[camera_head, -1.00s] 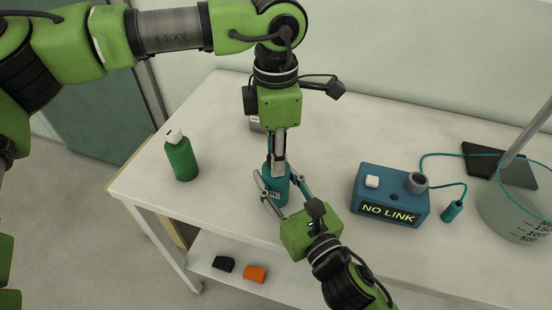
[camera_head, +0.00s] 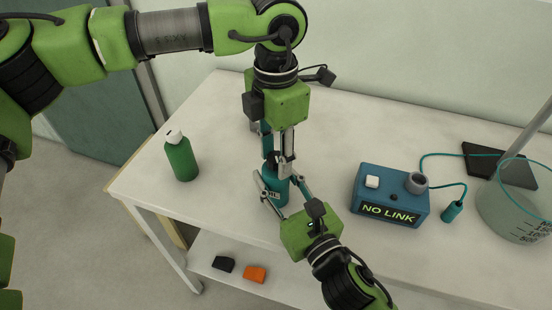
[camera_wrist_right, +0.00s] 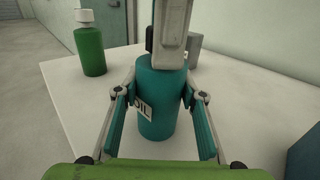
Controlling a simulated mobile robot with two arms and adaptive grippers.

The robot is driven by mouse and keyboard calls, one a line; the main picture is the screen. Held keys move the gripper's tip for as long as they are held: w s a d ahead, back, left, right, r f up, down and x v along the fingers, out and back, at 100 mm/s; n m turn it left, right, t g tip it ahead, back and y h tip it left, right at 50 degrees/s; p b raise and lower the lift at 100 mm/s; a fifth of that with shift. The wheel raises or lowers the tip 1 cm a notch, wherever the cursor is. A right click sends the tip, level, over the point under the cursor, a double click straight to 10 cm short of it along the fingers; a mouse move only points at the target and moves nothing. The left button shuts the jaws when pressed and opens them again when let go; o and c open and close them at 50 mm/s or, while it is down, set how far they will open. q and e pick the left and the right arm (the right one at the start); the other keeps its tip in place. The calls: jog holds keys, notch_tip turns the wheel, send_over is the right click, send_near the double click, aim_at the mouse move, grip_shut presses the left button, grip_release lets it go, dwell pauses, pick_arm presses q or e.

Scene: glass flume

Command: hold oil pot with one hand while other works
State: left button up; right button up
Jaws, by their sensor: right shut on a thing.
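The oil pot (camera_head: 275,188), a teal cylinder with a partly visible OIL label, stands upright on the bench. It also shows in the right wrist view (camera_wrist_right: 158,110). My right gripper (camera_head: 278,180) is shut on the pot's body from the front, one finger on each side. My left gripper (camera_head: 277,160) points down over the pot's top. Its fingers look apart, with something dark, perhaps the cap, between them. I cannot tell whether they touch it. In the right wrist view a grey left finger (camera_wrist_right: 172,45) covers part of the top.
A green bottle with a white cap (camera_head: 181,158) stands to the left. A blue box reading NO LINK (camera_head: 390,195) stands to the right, cabled to a teal plug (camera_head: 452,211). A clear graduated beaker (camera_head: 515,210) is at the far right. Black and orange blocks lie on the lower shelf.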

pick_arm(q)
jog(key=m, duration=0.4)
jog(key=shift+m, duration=0.4)
jog(key=m, duration=0.5)
jog(key=c, duration=0.7)
